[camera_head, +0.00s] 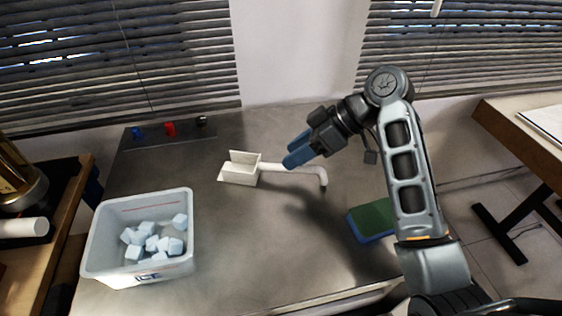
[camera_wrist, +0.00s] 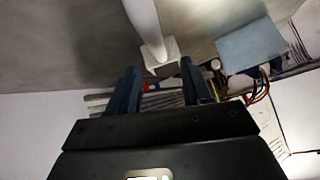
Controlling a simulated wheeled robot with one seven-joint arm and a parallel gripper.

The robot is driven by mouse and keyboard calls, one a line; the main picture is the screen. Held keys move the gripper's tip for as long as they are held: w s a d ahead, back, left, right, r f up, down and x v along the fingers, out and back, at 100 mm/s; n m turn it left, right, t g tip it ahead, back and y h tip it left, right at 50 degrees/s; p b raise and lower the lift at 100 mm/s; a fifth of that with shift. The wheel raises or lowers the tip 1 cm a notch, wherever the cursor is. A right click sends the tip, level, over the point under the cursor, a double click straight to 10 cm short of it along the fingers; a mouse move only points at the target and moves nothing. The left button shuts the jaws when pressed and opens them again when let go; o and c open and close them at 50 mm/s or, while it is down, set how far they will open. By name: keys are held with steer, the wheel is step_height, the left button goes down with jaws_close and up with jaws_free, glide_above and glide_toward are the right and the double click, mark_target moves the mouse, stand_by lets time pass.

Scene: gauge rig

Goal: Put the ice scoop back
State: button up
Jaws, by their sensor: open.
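The white ice scoop (camera_head: 240,174) lies on the grey table in the head view, its open scoop part to the left. Its handle (camera_head: 290,168) runs right and bends down at the end. My gripper (camera_head: 298,150) has blue fingers, is open and empty, and hangs above and behind the handle. In the wrist view, the handle (camera_wrist: 147,22) ends in a white block that shows between my fingertips (camera_wrist: 160,68); the gap in depth cannot be told. A grey bin (camera_head: 137,275) marked ICE holds several pale ice cubes (camera_head: 148,240) at the table's left.
A green and blue sponge (camera_head: 372,221) lies right of the scoop. Blue, red (camera_head: 170,128) and black small pieces stand on a strip at the back left. The table (camera_head: 250,250) is clear in front of the scoop. Another desk (camera_head: 510,125) stands at the right.

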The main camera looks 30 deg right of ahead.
steer(key=shift+v, duration=2.8)
steer(key=shift+s, duration=0.1)
